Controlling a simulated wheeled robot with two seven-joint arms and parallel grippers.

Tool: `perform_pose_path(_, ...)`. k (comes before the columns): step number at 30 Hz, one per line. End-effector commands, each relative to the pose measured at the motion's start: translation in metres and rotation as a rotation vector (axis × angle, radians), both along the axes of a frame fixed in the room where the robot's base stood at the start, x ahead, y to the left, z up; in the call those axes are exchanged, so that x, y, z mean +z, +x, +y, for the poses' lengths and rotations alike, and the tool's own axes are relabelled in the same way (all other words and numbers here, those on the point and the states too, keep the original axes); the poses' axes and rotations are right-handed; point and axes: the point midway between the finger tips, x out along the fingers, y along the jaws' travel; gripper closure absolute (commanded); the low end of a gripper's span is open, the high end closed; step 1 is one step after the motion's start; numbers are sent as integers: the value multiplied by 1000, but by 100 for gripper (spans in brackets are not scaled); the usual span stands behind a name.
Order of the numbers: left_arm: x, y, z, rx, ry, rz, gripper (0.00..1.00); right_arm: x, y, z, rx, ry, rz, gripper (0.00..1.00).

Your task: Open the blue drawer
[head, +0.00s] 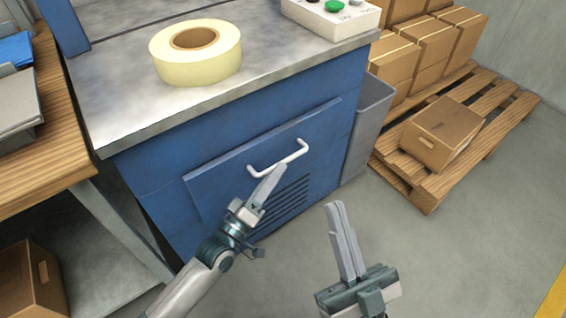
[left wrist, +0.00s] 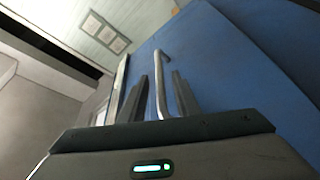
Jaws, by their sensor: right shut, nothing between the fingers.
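The blue drawer (head: 225,176) is a panel with a white bar handle (head: 276,160) in the front of the blue cabinet. It looks shut. My left gripper (head: 272,178) is at the handle, coming from below. In the left wrist view the handle (left wrist: 161,75) runs between the two fingers of the left gripper (left wrist: 160,95), which stand apart. I cannot tell whether either finger touches it. My right gripper (head: 334,206) is shut and empty, to the right of the drawer and in front of the cabinet.
A cream tape roll (head: 195,75) and a control box with a green button (head: 331,15) stand on the worktop (head: 115,95). A grey bin (head: 370,118) is right of the cabinet, beside a pallet (head: 432,190) with cartons. Floor in front is clear.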

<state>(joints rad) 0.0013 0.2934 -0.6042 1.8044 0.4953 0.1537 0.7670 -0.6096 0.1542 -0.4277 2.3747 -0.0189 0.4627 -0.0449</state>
Motion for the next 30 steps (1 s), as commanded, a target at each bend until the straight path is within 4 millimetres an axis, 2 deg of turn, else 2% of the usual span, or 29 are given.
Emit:
perform_pose_path(3,4,16,-11,1,-2,-2,71,5,1,-4,-9,9,-28,100)
perform_pose_path(9,8,31,-21,0,-1,-1,71,13,4,-8,-25,21,-65,100)
perform_pose_path(21,9,35,-24,-1,1,0,71,13,4,-8,-21,21,-70,100)
perform_pose_path(23,9,35,-24,0,1,-1,82,13,3,-8,-19,20,-70,100)
perform_pose_path(25,9,35,-24,0,1,-1,99,12,3,-8,-18,18,-68,100)
perform_pose_path(30,9,35,-24,-1,0,0,100,11,3,-7,-13,14,-66,100)
